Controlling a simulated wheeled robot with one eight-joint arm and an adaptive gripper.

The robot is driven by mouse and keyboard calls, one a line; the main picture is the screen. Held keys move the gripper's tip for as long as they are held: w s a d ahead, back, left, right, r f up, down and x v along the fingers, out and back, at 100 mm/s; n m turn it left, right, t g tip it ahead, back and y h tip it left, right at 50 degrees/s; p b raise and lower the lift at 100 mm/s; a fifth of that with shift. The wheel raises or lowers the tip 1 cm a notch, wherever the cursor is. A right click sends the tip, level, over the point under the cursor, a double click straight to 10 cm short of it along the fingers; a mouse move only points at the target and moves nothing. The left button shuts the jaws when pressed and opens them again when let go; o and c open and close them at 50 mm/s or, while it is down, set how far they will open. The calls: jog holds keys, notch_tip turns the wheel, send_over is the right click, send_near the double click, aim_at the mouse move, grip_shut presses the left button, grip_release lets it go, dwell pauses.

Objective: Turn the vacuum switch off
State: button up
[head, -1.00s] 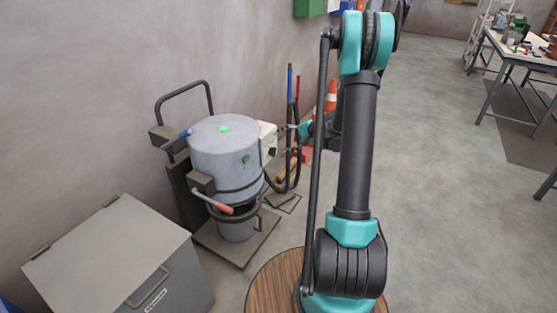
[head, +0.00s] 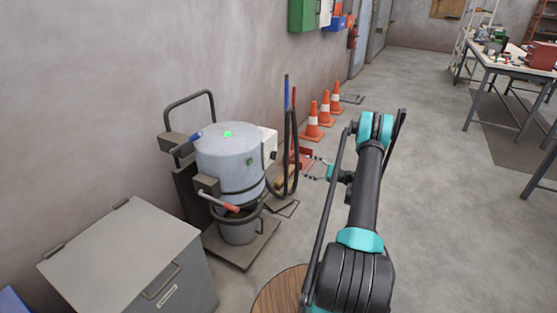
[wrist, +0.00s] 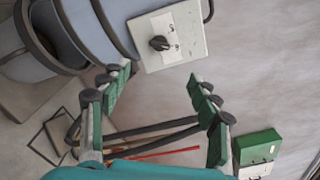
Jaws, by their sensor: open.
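The vacuum is a grey drum (head: 228,165) on a wheeled frame against the wall. Its pale switch box (head: 268,141) shows partly behind the drum's right side. In the wrist view, the switch box (wrist: 188,48) carries a black rotary switch (wrist: 159,43) on a white label; I cannot read the marks or tell its setting. My gripper (wrist: 157,80) is open and empty, its fingers below the box in the picture and apart from the switch. In the head view, my gripper (head: 314,166) is to the right of the box, clear of it.
A grey lidded bin (head: 125,250) stands at front left. Hoses or poles (head: 290,140) stand beside the vacuum, near a red object (head: 301,157). Orange cones (head: 312,122) line the wall. Open floor lies to the right, with a table (head: 515,65) beyond.

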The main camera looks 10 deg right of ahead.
aim_at(276, 156)
jog(key=x, duration=1.7)
jog(key=shift+c, duration=0.6)
jog(key=c, duration=1)
jog(key=shift+c, duration=0.2)
jog(key=shift+n, duration=0.4)
jog(key=n, duration=1)
jog(key=shift+f+n, duration=0.3)
jog(key=shift+n, duration=0.4)
